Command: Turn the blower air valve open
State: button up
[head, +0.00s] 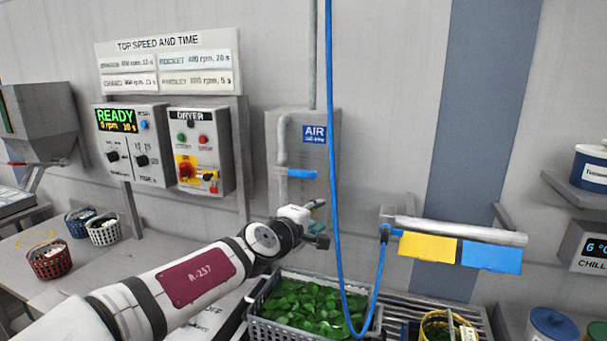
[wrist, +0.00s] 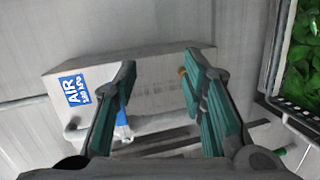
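The blower air valve has a blue handle (head: 300,173) lying crosswise on a grey vertical pipe (head: 282,143), below the blue AIR sign (head: 314,133) on a grey wall panel. In the head view my gripper (head: 317,222) is below and slightly right of the handle, apart from it. In the wrist view my gripper (wrist: 160,62) is open, its green-padded fingers spread with nothing between them. A blue part of the valve handle (wrist: 122,120) shows there beside the left finger, partly hidden by it. The AIR sign (wrist: 74,89) is left of that finger.
A blue hose (head: 333,180) hangs just right of the valve and loops up to a holder with yellow and blue tags (head: 428,246). A crate of greens (head: 262,327) stands below my gripper. The dryer control box (head: 201,150) is on the wall to the left.

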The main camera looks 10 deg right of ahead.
aim_at(303, 175)
jog(key=w+a+r+n+t, duration=0.1)
jog(key=a+r+n+t, duration=0.2)
jog(key=a+r, duration=0.35)
jog(key=x, duration=1.3)
jog(key=shift+w+a+f+p, duration=0.2)
jog(key=shift+w+f+p, duration=0.1)
jog(key=shift+w, duration=0.1)
grip_shut()
